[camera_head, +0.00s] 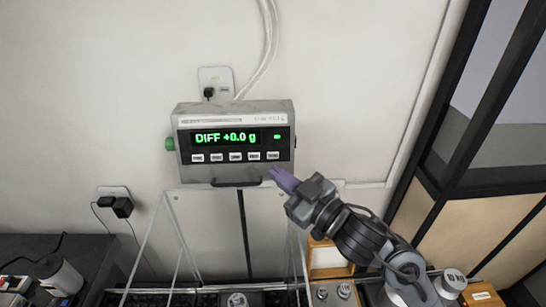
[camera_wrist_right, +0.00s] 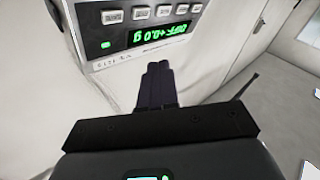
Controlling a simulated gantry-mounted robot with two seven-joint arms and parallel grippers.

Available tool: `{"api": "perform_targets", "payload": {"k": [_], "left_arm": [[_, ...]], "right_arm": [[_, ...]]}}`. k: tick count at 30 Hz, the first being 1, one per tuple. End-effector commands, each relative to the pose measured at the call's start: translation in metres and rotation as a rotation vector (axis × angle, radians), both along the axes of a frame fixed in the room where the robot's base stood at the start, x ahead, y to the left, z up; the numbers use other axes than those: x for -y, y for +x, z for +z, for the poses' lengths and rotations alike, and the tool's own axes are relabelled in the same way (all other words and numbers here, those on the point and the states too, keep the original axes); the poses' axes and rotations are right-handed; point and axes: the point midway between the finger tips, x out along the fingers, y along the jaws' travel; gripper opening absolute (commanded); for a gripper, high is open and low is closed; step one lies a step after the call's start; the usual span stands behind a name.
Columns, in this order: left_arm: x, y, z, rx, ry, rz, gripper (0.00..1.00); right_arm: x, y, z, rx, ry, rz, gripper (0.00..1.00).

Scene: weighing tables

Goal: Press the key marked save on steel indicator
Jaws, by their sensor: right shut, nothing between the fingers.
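The steel indicator (camera_head: 236,115) is a grey box on the wall, with a green display (camera_head: 226,138) reading DIFF +0.0 g. Below the display is a row of several small white keys (camera_head: 235,156); their labels are too small to read surely. My right gripper (camera_head: 274,176) is shut and empty, its purple fingers just below the row's right end in the head view. Contact cannot be told there. In the right wrist view, the indicator (camera_wrist_right: 90,48) appears upside down, and the shut fingers (camera_wrist_right: 158,67) show apart from the keys (camera_wrist_right: 163,11). My left gripper is out of view.
A green knob (camera_head: 170,144) sits on the indicator's left side. A wall socket (camera_head: 216,82) and cables are above it. A clear-panelled frame (camera_head: 168,232) stands below. A dark worktop (camera_head: 95,258) is at lower left, and a dark-framed window is at right.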

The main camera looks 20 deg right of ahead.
Motion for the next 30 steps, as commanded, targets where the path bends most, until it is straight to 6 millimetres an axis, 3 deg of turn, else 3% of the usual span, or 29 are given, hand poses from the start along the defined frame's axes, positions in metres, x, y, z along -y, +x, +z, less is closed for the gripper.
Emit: {"api": "perform_targets", "payload": {"k": [15, 30], "left_arm": [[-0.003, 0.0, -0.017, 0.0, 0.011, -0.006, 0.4], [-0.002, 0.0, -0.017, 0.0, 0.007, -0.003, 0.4]], "right_arm": [[0.017, 0.054, -0.016, 0.001, 0.001, -0.001, 0.0], [0.021, 0.066, -0.019, 0.0, 0.001, 0.0, 0.0]]}}
